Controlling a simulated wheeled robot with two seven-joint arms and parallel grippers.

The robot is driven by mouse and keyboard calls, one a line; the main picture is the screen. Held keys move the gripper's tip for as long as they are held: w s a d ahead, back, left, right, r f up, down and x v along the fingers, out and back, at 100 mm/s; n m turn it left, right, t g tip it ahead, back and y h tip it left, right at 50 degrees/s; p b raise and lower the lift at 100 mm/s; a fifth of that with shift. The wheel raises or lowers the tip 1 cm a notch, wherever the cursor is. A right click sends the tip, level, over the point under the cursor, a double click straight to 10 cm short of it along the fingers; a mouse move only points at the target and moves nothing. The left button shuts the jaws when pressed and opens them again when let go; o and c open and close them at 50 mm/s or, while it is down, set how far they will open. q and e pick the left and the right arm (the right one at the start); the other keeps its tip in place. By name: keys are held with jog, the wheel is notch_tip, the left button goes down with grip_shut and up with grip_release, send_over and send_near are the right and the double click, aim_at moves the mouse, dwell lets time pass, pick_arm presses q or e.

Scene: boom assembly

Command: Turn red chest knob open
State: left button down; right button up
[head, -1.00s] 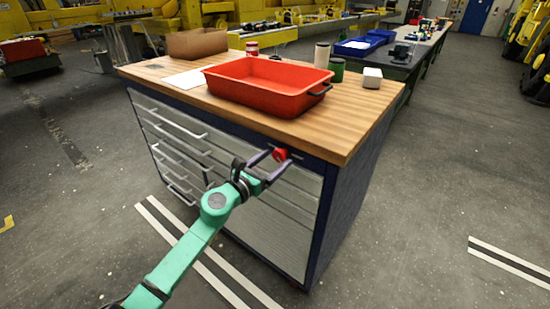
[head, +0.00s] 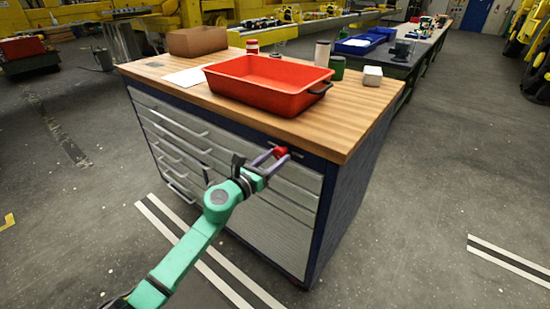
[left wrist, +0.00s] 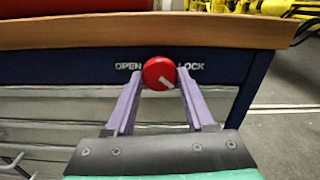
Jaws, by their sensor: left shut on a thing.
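The red knob (head: 281,153) sits on the upper front of the blue-framed drawer chest (head: 345,200), just under the wooden top. In the left wrist view the red knob (left wrist: 158,71) lies between the words OPEN on its left and LOCK on its right. A pale mark on its face slants to the lower right. My left gripper (head: 279,155) is shut on the knob, with one purple finger on each side, as the left wrist view of the gripper (left wrist: 159,82) shows. My right gripper is not in view.
A red tray (head: 265,85) stands on the wooden top, with a cardboard box (head: 197,42), a green can (head: 337,68) and a white block (head: 372,76). Drawers with bar handles (head: 175,125) fill the chest's front.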

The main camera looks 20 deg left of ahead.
pick_arm(q)
jog(key=n+p, duration=0.1)
jog(key=n, duration=0.3)
jog(key=n+p, duration=0.1)
jog(key=n, duration=0.3)
jog(key=shift+r+n, duration=0.1)
jog(key=shift+n, duration=0.2)
jog(key=n+p, duration=0.1)
jog(key=n, duration=0.3)
jog(key=shift+d, duration=0.1)
jog(key=shift+n+p, duration=0.85)
jog(key=shift+n, duration=1.25)
jog(key=shift+c, duration=1.3)
grip_release()
